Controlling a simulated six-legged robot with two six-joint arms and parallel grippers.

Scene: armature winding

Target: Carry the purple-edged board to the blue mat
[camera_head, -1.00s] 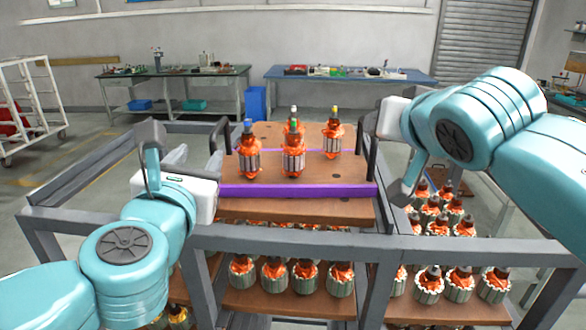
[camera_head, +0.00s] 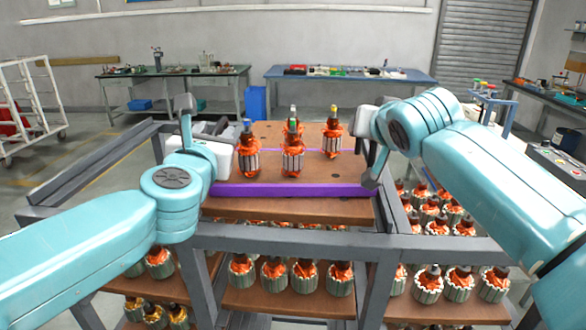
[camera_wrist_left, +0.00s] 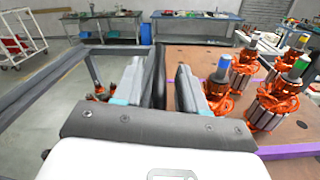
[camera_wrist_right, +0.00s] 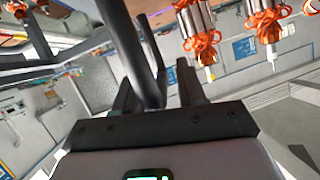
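The purple-edged board (camera_head: 345,180) is a brown wooden board with a purple strip along its near edge, lying on the grey rack. Several orange-wound armatures (camera_head: 292,158) stand upright on it, with blue, green, white and yellow tips. My left gripper (camera_head: 208,128) is at the board's left end. In the left wrist view a black handle (camera_wrist_left: 160,75) stands between its spread fingers. My right gripper (camera_head: 370,148) is at the right end. In the right wrist view a dark handle bar (camera_wrist_right: 146,60) runs between its spread fingers. I cannot make out a blue mat.
Grey rack rails (camera_head: 290,240) run in front of and beside the board. Lower shelves hold several more armatures (camera_head: 272,275). A blue-topped bench (camera_head: 350,78) and a green one (camera_head: 170,72) stand at the back wall. A workbench (camera_head: 560,110) is at the right.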

